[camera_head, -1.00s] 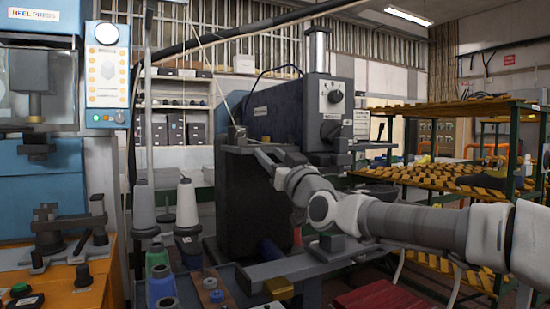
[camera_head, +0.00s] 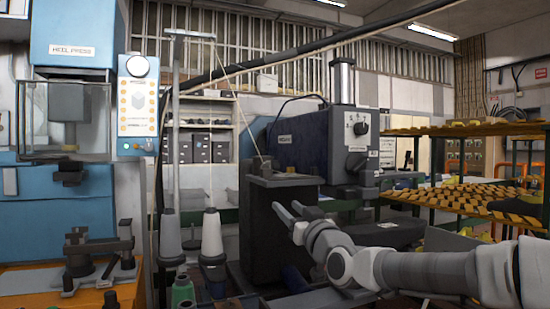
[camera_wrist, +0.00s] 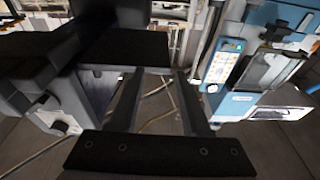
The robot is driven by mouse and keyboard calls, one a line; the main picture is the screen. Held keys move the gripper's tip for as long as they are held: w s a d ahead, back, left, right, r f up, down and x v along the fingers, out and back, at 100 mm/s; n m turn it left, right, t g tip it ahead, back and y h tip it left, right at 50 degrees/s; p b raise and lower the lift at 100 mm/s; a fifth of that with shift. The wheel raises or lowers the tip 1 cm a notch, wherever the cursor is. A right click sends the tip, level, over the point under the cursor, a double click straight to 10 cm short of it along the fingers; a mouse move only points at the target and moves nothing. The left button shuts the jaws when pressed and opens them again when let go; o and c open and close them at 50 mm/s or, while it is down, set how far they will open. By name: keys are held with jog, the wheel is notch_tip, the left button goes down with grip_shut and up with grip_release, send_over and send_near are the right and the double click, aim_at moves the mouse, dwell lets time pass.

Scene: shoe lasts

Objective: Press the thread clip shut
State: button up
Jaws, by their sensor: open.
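A small grey piece that looks like the thread clip (camera_head: 262,163) sits on the flat top of a dark machine post (camera_head: 275,225) in the head view. A thin pale thread runs down to it from the stand at upper left. It is too small to tell whether it is open or shut. My gripper (camera_head: 286,207) is open and empty, below and to the right of the clip and apart from it, in front of the post. In the wrist view my two fingers (camera_wrist: 160,74) are spread with nothing between them; I cannot make out the clip there.
A thread stand (camera_head: 195,36) with thread cones (camera_head: 212,240) is left of the post. A blue heel press (camera_head: 75,200) stands at far left. A dark blue machine (camera_head: 300,145) is behind the post. A rack with yellow-striped shelves (camera_head: 455,185) is at right.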

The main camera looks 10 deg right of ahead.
jog(key=w+a+f+g+p, duration=0.2)
jog(key=p, duration=1.9)
send_near(268, 162)
jog(key=shift+h, duration=0.4)
jog(key=w, duration=0.3)
jog(key=w+a+p, duration=0.1)
jog(key=w, duration=0.2)
jog(key=w+a, duration=0.1)
jog(key=w, duration=0.2)
jog(key=shift+w+a+r, duration=0.15)
jog(key=shift+w+r, duration=0.15)
jog(key=shift+w, duration=0.1)
grip_shut()
